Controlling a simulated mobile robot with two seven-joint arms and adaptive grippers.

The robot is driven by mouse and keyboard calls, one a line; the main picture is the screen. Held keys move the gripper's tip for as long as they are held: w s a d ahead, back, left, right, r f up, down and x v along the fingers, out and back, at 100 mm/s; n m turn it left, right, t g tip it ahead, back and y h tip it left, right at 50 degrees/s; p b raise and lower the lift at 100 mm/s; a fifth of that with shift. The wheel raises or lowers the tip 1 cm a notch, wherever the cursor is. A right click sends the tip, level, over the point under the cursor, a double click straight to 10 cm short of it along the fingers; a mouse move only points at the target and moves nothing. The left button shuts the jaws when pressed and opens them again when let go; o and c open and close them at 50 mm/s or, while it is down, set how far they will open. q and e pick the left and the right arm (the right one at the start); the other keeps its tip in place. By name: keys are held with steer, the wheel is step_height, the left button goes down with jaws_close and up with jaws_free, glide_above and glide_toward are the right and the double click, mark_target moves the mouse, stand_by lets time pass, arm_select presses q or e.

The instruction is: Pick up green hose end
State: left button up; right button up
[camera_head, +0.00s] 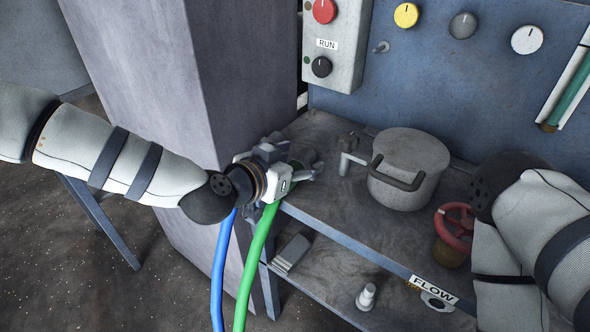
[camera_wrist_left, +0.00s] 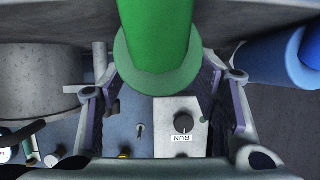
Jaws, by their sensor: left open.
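The green hose (camera_head: 254,266) hangs down in front of the shelf edge in the head view, its upper part hidden behind my left gripper (camera_head: 296,168). In the left wrist view the green hose end (camera_wrist_left: 157,62) is large, with a wider collar, at the top middle. It lies between the two spread fingers of my left gripper (camera_wrist_left: 165,88), which is open. A gap shows on the lower sides; contact cannot be told. My right arm comes in from the right in the head view, but its gripper is not visible.
A blue hose (camera_head: 221,272) hangs just left of the green one, also in the left wrist view (camera_wrist_left: 280,58). A grey pot (camera_head: 408,170), a red valve wheel (camera_head: 455,228) and a grey pillar (camera_head: 150,90) stand nearby. A control box (camera_head: 338,45) is behind.

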arm_select(q)
steer(key=shift+w+d+f, duration=0.15)
steer(key=shift+w+d, duration=0.1)
steer(key=c, duration=1.3)
jaws_close()
